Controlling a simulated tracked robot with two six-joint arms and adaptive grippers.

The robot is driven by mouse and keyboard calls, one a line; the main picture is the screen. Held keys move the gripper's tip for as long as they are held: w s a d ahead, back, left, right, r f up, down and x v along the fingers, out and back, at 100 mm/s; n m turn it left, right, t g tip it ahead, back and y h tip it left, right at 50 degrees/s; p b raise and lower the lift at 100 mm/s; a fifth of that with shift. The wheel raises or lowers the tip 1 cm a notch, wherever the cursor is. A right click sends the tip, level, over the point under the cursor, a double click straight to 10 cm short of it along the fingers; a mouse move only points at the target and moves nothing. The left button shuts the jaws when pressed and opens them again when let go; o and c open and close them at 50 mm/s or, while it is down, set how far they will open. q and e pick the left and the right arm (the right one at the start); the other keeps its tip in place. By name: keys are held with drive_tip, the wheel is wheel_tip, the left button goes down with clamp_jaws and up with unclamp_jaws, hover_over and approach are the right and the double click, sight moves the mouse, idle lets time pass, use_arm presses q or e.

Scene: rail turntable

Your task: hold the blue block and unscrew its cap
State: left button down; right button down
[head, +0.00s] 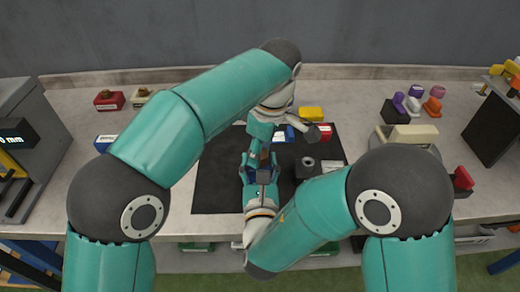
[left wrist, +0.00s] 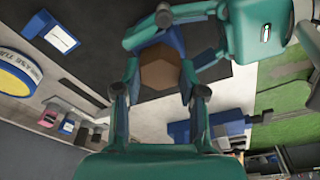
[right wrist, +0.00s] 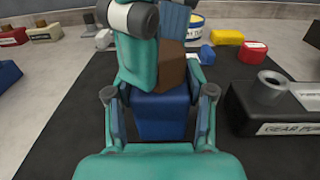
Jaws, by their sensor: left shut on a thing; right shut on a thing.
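The blue block (right wrist: 160,118) is between the fingers of my right gripper (right wrist: 160,130), which is shut on it above the black mat. The brown six-sided cap (left wrist: 159,70) sits at the top of the block. My left gripper (left wrist: 159,82) comes from above and is shut on the cap, with one finger on each side. The cap also shows in the right wrist view (right wrist: 172,70), directly above the block. In the head view both grippers meet mid-mat, the left (head: 264,152) above the right (head: 262,176). Whether a gap separates cap and block is unclear.
The black mat (head: 215,185) lies under the grippers. A dark gear pump box with a grey ring (right wrist: 270,90) stands to the right. The mat's left part is clear.

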use_arm(q)
drive_tip(key=n+g, duration=0.1)
drive_tip(key=n, duration=0.4)
drive_tip(key=shift+n, duration=0.4)
drive_tip(key=shift+f, duration=0.1)
drive_tip(key=shift+n, duration=0.6)
drive_tip(key=shift+r, duration=1.6)
use_arm(e)
drive_tip(key=shift+c, duration=1.6)
unclamp_jaws()
